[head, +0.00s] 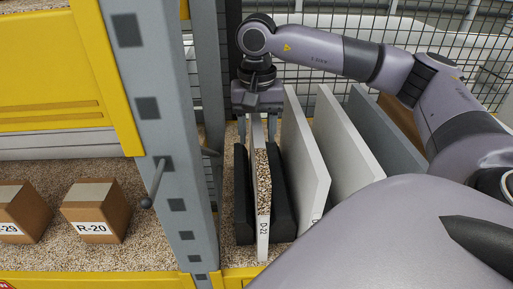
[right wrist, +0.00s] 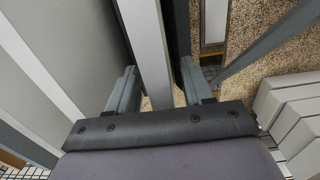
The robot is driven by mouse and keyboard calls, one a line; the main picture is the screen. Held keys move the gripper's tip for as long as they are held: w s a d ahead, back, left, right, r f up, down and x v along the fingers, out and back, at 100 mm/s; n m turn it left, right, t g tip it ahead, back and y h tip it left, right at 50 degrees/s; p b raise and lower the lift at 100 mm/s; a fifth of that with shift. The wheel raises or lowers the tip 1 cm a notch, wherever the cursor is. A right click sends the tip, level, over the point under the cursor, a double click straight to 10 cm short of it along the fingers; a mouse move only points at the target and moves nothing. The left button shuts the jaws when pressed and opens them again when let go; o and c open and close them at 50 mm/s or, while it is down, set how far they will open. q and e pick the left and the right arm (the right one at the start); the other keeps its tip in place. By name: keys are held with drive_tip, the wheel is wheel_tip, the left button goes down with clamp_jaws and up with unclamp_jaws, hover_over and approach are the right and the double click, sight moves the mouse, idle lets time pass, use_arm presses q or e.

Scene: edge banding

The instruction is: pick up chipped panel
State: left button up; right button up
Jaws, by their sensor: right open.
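The chipped panel (head: 262,180) is a narrow white panel labelled D-22, standing upright with a brown speckled patch on its front edge. It stands between two dark blocks, one on its left (head: 243,200) and one on its right (head: 281,200). My right gripper (head: 256,118) is open over the top of this panel. In the right wrist view the panel (right wrist: 147,45) passes between the two spread fingers of the gripper (right wrist: 158,90); a gap shows on each side. My left gripper is not in view.
Two white panels (head: 306,150) (head: 346,155) and a grey panel (head: 385,130) stand close on the right. A grey post (head: 160,120) rises on the left. Boxes, one labelled R-20 (head: 97,208), sit on the speckled shelf. Wire mesh (head: 300,75) closes the back.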

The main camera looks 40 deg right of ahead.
drive_tip(key=shift+f, duration=0.15)
drive_tip(key=c, duration=0.9)
clamp_jaws()
idle(0.4)
drive_tip(key=shift+w, duration=0.1)
